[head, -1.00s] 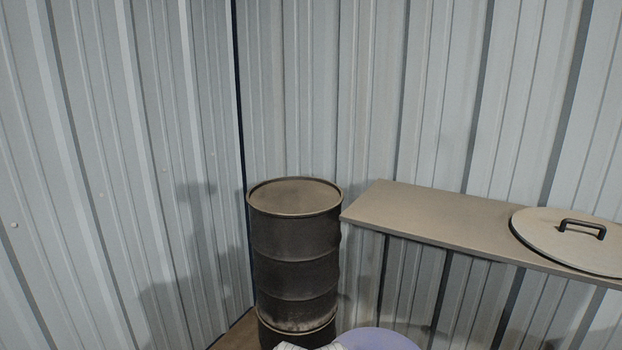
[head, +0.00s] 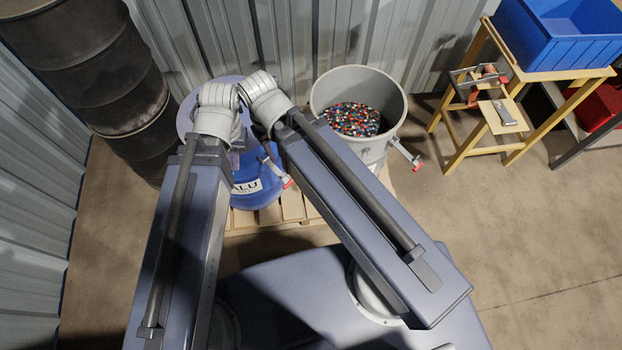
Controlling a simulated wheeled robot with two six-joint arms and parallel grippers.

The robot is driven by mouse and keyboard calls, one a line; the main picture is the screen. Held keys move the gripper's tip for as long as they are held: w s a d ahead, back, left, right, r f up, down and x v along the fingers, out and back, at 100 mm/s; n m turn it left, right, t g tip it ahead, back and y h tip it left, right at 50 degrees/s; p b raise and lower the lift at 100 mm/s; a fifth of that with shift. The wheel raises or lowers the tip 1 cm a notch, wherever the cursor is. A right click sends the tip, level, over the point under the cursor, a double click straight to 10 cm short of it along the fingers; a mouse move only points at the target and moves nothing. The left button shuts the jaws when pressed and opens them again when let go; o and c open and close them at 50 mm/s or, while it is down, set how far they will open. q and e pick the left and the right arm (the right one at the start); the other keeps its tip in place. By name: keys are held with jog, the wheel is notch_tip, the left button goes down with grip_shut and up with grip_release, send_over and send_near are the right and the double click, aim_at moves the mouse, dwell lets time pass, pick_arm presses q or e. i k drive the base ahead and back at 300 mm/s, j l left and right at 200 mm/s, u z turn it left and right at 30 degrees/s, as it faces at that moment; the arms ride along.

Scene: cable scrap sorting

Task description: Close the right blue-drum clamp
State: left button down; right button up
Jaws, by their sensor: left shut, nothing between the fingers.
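The blue drum (head: 258,192) with a white label reading "ALU" stands on a wooden pallet, partly hidden by my arms. A pale lilac lid or top (head: 190,112) shows at its upper left. Its right clamp (head: 286,181), with a red tip, sticks out at the drum's right side; whether it is latched is hard to tell. My left gripper (head: 239,143) is over the drum's upper part, up and left of that clamp, shut and empty, largely hidden by the wrists. My right arm crosses in from the right and its gripper cannot be made out.
A grey drum (head: 396,108) holding coloured granules stands close right, with its own red-tipped clamp (head: 405,154) sticking out. A dark drum (head: 95,70) is at left. A wooden stand (head: 470,135) and blue bin (head: 560,52) are at right. Floor at lower right is clear.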

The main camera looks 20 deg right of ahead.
aim_at(288, 181)
jog(key=z, duration=0.3)
jog(key=k+u, duration=0.2)
jog(key=u, duration=0.15)
jog(key=k+u, duration=0.35)
jog(key=k+j+u, duration=0.1)
jog(key=u, duration=0.25)
